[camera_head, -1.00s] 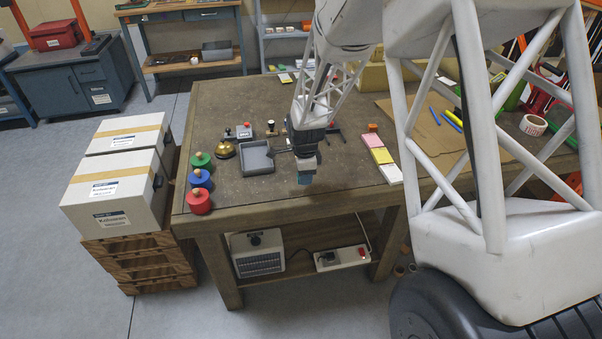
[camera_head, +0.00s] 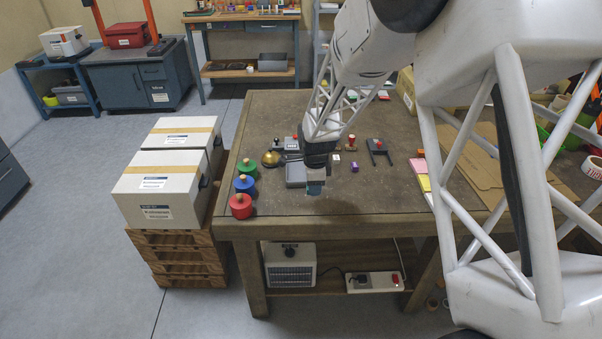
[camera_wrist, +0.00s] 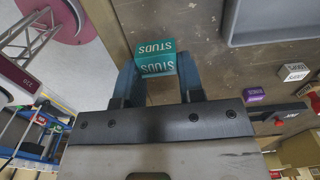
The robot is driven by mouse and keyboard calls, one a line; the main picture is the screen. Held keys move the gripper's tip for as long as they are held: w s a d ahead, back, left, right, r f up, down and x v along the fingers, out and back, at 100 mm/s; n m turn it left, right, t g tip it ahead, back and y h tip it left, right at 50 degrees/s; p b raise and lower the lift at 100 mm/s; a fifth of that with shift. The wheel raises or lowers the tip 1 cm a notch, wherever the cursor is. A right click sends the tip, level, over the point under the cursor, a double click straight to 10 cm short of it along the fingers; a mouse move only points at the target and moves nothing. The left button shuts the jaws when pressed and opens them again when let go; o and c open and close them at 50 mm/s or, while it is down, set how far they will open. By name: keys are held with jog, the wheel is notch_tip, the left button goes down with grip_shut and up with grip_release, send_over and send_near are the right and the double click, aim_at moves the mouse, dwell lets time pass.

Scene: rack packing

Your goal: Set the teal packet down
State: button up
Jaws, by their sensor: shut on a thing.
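The teal packet (camera_wrist: 156,57), lettered "STUDS", is between the two fingers of my gripper (camera_wrist: 158,80) in the wrist view. My gripper is shut on it. In the head view my gripper (camera_head: 315,186) points down over the front part of the brown worktable (camera_head: 370,199), with a small teal patch of the packet (camera_head: 315,190) at its tip. I cannot tell whether the packet touches the tabletop.
A grey tray (camera_head: 294,174) lies just behind my gripper. Red (camera_head: 241,206), blue (camera_head: 245,184) and green (camera_head: 271,160) round weights line the table's left edge, near a brass bell (camera_head: 271,174). A purple block (camera_head: 354,166) is to the right.

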jog(key=shift+w, duration=0.1)
send_over(304, 172)
jog(key=shift+f, duration=0.75)
dwell(0.4)
jog(key=shift+f, duration=1.75)
jog(key=shift+f, duration=0.15)
jog(key=o, duration=0.9)
notch_tip(304, 172, up, 12)
jog(key=shift+r, duration=0.2)
